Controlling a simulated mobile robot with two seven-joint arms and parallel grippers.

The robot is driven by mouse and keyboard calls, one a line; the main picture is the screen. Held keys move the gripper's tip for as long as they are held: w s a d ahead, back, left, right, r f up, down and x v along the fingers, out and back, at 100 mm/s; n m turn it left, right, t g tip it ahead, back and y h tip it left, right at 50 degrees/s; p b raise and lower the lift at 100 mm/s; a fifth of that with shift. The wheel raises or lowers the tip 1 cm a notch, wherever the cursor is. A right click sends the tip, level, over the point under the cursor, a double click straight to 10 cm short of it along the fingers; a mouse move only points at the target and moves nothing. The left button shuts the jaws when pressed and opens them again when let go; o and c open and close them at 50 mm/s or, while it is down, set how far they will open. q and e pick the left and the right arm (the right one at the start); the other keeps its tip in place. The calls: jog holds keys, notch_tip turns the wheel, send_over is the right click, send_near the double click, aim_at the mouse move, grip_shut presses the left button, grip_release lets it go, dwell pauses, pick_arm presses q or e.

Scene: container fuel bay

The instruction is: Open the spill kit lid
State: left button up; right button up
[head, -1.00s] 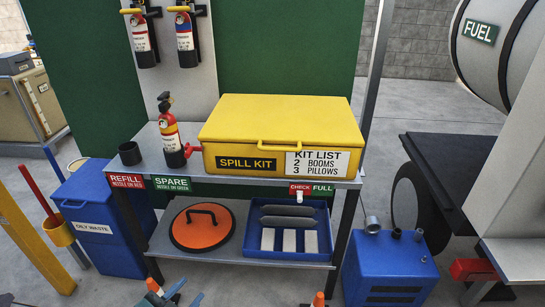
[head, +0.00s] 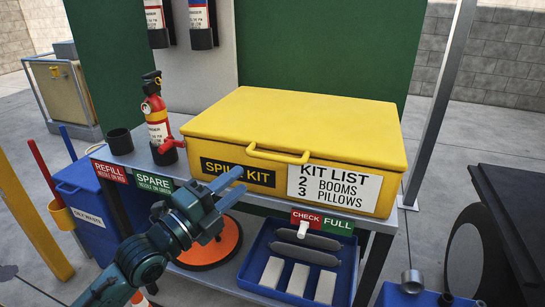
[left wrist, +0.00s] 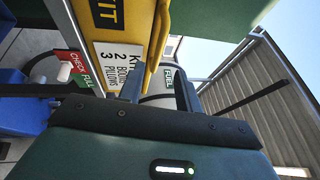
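The yellow spill kit box (head: 300,120) stands on the top shelf of the grey stand, with its lid shut. A yellow loop handle (head: 265,151) sits at the front edge of the lid. My left gripper (head: 238,184) is in front of the box, below and left of the handle, and covers part of the "SPILL KIT" label (head: 254,178). Its two fingers are apart, with nothing between them. In the left wrist view the yellow handle (left wrist: 157,45) shows ahead, at the top centre. My right gripper is not in view.
A fire extinguisher (head: 157,120) and a black cup (head: 119,141) stand left of the box. The lower shelf holds a blue tray (head: 258,262) and an orange disc (head: 225,247). A green panel (head: 330,50) rises behind the box. A metal post stands at right.

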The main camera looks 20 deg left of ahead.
aim_at(270, 156)
pick_arm(q)
jog(key=x, duration=1)
jog(key=shift+w+d, duration=0.2)
jog(key=shift+w, duration=0.15)
jog(key=shift+c, duration=0.3)
grip_shut()
